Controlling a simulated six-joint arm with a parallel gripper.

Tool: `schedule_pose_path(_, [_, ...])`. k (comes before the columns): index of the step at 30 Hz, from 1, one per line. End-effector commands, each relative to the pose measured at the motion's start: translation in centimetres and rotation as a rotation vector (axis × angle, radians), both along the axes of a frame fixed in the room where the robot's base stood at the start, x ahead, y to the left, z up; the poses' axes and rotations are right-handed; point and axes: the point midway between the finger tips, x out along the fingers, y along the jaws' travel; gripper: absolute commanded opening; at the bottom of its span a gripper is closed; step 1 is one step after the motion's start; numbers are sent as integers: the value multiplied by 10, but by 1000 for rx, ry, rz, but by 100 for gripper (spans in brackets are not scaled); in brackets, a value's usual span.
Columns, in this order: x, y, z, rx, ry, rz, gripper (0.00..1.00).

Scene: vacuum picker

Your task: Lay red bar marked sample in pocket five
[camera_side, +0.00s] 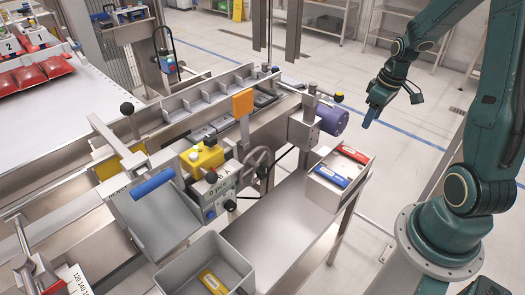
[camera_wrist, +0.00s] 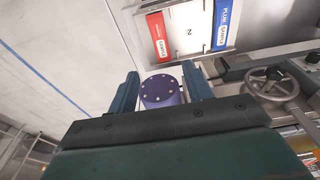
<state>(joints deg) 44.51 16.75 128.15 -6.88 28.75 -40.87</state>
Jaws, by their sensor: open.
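The red bar (camera_side: 353,155) lies in a light box beside a blue bar (camera_side: 331,176), right of the middle in the side view. In the wrist view the red bar (camera_wrist: 159,37), with white lettering, is at the top, left of the blue bar (camera_wrist: 228,25). My gripper (camera_side: 371,115) hangs in the air above and behind that box, apart from both bars. In the wrist view its fingers (camera_wrist: 162,88) are spread with nothing held; a purple cylinder shows beyond them. A row of divided pockets (camera_side: 208,97) runs along the machine; I cannot read any pocket numbers.
The purple motor (camera_side: 332,119) and handwheel (camera_side: 257,165) stand on the machine left of the box. An orange plate (camera_side: 243,103) rises near the pockets. A grey bin (camera_side: 183,262) with a yellow bar (camera_side: 212,283) stands in front. The metal table (camera_side: 285,216) is mostly bare.

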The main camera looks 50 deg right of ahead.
Motion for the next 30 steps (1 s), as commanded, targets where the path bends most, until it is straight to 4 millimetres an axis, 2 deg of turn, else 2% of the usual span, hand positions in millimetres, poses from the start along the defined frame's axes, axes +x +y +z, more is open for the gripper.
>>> schedule_pose_path(17, [1,4,4,-4,-3,2,50])
schedule_pose_path(23, [7,24,26,-23,-21,8,50])
schedule_pose_path(30, [10,71,73,-57,-69,16,50])
